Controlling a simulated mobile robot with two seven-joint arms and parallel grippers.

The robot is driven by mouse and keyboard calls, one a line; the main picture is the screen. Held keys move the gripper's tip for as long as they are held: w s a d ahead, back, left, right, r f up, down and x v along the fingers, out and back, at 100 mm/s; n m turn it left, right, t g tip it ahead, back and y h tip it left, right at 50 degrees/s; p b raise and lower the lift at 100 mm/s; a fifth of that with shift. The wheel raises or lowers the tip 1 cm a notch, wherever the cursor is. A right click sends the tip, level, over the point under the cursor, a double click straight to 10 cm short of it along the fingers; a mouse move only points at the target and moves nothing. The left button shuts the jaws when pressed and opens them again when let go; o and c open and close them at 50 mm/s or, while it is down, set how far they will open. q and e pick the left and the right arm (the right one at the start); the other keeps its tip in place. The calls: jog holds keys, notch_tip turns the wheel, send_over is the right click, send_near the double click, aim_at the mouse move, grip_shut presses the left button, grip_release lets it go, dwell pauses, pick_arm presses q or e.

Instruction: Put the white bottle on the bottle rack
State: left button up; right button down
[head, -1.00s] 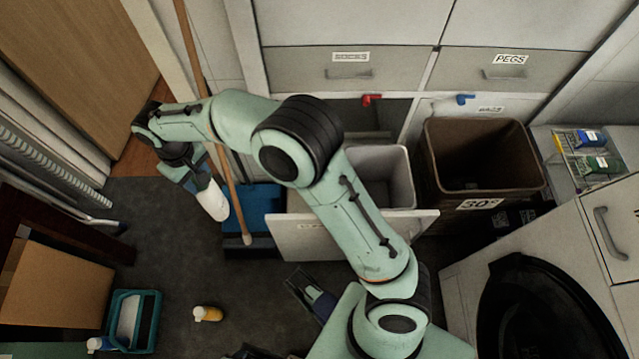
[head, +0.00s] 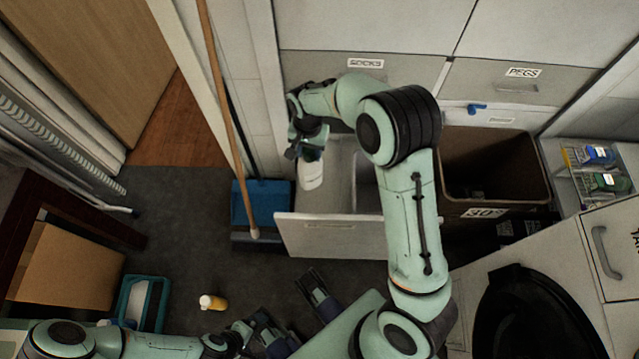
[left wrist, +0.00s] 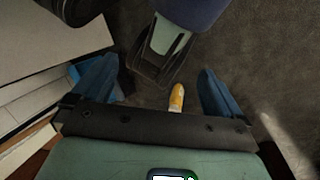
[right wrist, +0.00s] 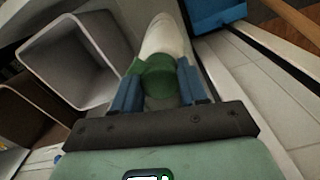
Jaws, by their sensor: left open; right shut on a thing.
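The white bottle (head: 311,174) hangs below my right gripper (head: 307,148), over the left part of the open drawer. In the right wrist view the fingers (right wrist: 158,88) are shut on the bottle's green end, and its white body (right wrist: 165,40) points away from the palm. My left gripper (head: 265,335) is low in the head view, open and empty; its fingers (left wrist: 156,92) are spread in the left wrist view. A wire rack (head: 572,160) with blue and green items stands on the right counter; I cannot tell whether it is the bottle rack.
The open drawer (head: 325,235) and a brown bin (head: 495,160) stand ahead. A broom stick (head: 225,110) leans by a blue box (head: 262,205). A yellow bottle (head: 213,302) and a teal crate (head: 160,305) are on the floor. A black round lid (head: 535,310) is at lower right.

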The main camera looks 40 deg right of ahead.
aim_at(318, 166)
jog(key=shift+s+d+f+m, duration=0.25)
jog(key=shift+s+d+m, duration=0.25)
jog(key=shift+d+m, duration=0.3)
jog(key=shift+s+d+f, duration=0.1)
jog(key=shift+f, duration=0.25)
notch_tip(318, 166, down, 6)
jog(key=shift+s+r+b, duration=0.1)
jog(key=shift+b, duration=0.45)
notch_tip(318, 166, down, 9)
jog(key=shift+r+b, duration=0.1)
jog(key=shift+b, duration=0.8)
notch_tip(318, 166, down, 5)
jog(key=shift+f+b, duration=0.1)
jog(key=shift+b, duration=0.4)
jog(key=shift+c, duration=1.7)
grip_release()
pick_arm(q)
jog(key=w+a+f+t, duration=0.1)
jog(key=w+f, duration=0.3)
jog(key=shift+a+y, duration=0.3)
jog(key=shift+a, duration=0.05)
jog(key=shift+w, duration=0.1)
